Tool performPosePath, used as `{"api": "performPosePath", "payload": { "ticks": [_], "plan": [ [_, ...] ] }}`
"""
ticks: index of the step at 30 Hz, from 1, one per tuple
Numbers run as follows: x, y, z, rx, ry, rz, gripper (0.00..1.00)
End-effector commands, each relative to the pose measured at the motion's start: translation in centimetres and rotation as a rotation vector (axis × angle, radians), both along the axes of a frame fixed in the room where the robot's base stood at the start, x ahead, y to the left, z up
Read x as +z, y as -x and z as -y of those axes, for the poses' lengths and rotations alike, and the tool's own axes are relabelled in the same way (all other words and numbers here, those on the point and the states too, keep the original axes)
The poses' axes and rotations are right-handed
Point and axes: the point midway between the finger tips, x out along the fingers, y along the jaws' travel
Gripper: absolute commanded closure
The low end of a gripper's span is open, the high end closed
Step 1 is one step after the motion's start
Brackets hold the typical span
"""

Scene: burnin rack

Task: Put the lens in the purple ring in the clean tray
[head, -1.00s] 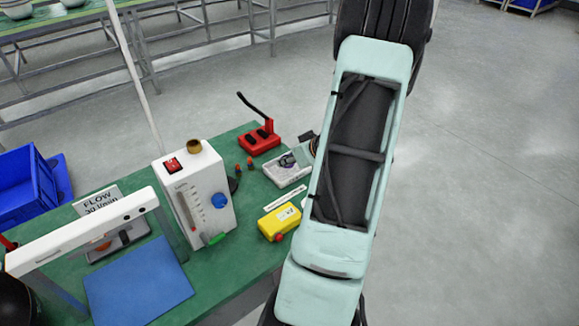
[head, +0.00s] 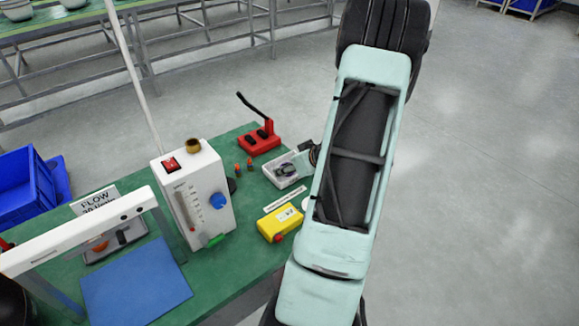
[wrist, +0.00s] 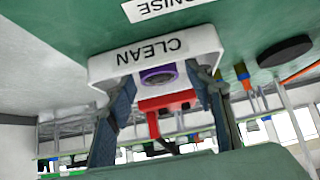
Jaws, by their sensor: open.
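The clean tray (wrist: 102,67) is a small white tray whose label reads CLEAN upside down in the wrist view. In the head view the clean tray (head: 272,175) is on the green bench. The lens in the purple ring (wrist: 158,76) is in the tray, between my fingers in the wrist view. It is small and dark in the head view (head: 287,170). My gripper (wrist: 166,84) is open, with one finger on each side of the ring. I cannot tell whether the fingers touch it. In the head view my arm partly hides the gripper.
A red device with a black lever (head: 259,142) stands behind the tray. A yellow box (head: 280,224) is in front of it. A white flow unit (head: 196,195) and small orange-and-blue pieces (head: 250,165) are to the left. The wrist view shows a black disc (wrist: 285,50).

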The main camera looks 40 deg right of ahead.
Motion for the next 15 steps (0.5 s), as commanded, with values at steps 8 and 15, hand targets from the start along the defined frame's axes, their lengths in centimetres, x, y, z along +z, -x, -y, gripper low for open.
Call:
{"api": "performPosePath", "payload": {
  "ticks": [8, 15],
  "plan": [
    [3.2, 2.6, -0.2, -0.003, 0.003, 0.001, 0.52],
    [6.8, 6.2, -0.6, -0.002, 0.002, 0.001, 0.52]
  ]
}}
